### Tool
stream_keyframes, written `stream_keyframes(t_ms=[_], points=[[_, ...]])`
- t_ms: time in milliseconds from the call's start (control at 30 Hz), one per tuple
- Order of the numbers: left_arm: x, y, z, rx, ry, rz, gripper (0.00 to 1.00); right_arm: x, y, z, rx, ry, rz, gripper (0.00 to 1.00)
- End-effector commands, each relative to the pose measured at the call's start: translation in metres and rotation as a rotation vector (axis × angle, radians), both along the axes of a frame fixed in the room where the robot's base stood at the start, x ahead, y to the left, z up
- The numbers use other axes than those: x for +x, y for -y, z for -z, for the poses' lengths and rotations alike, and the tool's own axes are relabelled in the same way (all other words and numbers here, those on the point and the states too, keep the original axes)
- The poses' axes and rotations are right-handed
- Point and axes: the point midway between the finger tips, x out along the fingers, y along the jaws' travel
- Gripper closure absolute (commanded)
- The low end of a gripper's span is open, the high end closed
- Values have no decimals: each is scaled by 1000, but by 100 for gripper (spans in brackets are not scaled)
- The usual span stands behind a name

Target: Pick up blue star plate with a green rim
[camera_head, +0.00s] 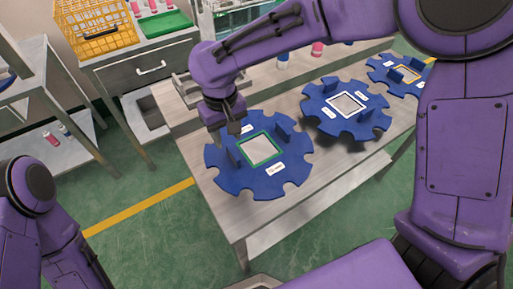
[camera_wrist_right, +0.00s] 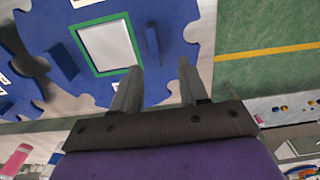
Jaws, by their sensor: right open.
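The blue star plate with a green rim (camera_head: 287,168) lies on the near left part of the table. It has notched edges, a green-framed pale square, upright blue fins and a white label. My right gripper (camera_head: 229,137) is over its left edge in the head view, fingers pointing down. In the right wrist view the same plate (camera_wrist_right: 183,35) fills the top left, and the gripper (camera_wrist_right: 157,84) is open and empty. One blue fin (camera_wrist_right: 152,43) shows just beyond the gap between the fingers. My left arm is at the lower left; its gripper is out of view.
A white-rimmed blue plate (camera_head: 368,124) lies to the right, with an orange-rimmed one (camera_head: 385,75) beyond it. The grey table (camera_head: 230,218) has bare room along its front. An orange crate (camera_head: 95,28) stands on a cabinet at the back left.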

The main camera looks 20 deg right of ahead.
Motion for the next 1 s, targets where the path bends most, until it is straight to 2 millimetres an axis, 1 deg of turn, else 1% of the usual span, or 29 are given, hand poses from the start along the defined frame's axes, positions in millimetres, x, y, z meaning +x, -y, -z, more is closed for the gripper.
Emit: stream_keyframes(t_ms=[33,100,267,400,500,600,767,800,900,1000], points=[[0,0,0,0,0,0,52,-1,1,10,0,-3,2,56],[0,0,1,0,0,0,52,-1,2,21,-1,-3,4,56],[0,0,0,0,0,0,52,-2,5,40,-1,-4,6,56],[0,0,-2,0,0,0,52,-2,8,66,0,-5,5,56],[0,0,-1,0,0,0,52,-2,8,79,0,-1,3,56],[0,0,-1,0,0,0,52,-1,7,83,-1,1,1,56],[0,0,-1,0,0,0,52,-1,7,83,-1,1,0,56],[0,0,-1,0,0,0,52,-1,7,83,-1,1,0,69],[0,0,-1,0,0,0,52,-1,7,82,-1,1,0,100],[0,0,-1,0,0,0,52,-1,7,82,-1,1,0,100]])
